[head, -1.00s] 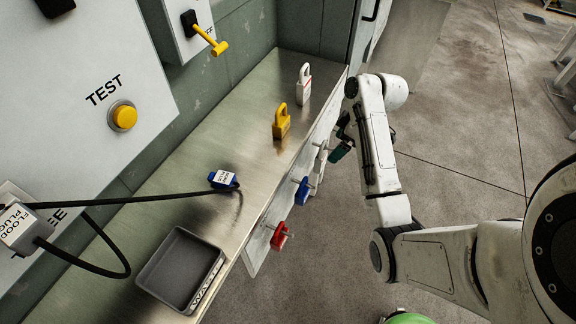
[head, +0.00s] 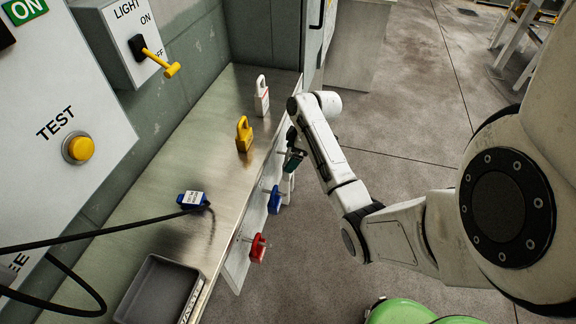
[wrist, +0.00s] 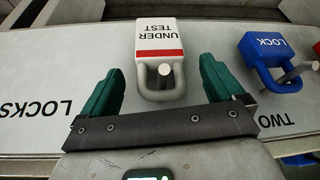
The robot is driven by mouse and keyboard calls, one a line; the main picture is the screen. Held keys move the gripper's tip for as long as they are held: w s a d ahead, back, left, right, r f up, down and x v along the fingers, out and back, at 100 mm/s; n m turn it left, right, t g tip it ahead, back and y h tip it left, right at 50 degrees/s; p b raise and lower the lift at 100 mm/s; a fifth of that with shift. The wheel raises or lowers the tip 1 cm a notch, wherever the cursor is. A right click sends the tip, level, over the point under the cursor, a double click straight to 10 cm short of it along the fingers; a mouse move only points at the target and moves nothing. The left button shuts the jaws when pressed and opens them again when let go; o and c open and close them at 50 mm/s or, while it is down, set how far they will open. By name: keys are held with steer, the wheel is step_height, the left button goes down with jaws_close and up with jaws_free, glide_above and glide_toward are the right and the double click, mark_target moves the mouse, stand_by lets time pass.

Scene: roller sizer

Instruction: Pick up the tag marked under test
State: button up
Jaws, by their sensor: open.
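The white tag marked UNDER TEST (wrist: 160,38), with a red band and a grey loop, hangs on a peg of the board in the wrist view. In the head view a white piece of it shows (head: 287,189), mostly hidden by my gripper (head: 294,158). In the wrist view the green fingers of my gripper (wrist: 162,72) are open, one on each side of the tag's loop, with a gap to each side. The tag's body lies beyond the fingertips. I cannot tell how far in depth the tips are from it.
A blue lock (wrist: 270,62) hangs right of the tag; it also shows in the head view (head: 274,200). A red lock (head: 257,248) hangs nearer. A yellow padlock (head: 244,135), a white padlock (head: 262,98), a blue plug (head: 193,200) and a grey tray (head: 160,290) are on the bench.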

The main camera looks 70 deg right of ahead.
steer(key=shift+x, duration=1.15)
steer(key=shift+c, duration=0.4)
steer(key=c, duration=1)
steer(key=shift+c, duration=0.5)
steer(key=shift+r, duration=0.1)
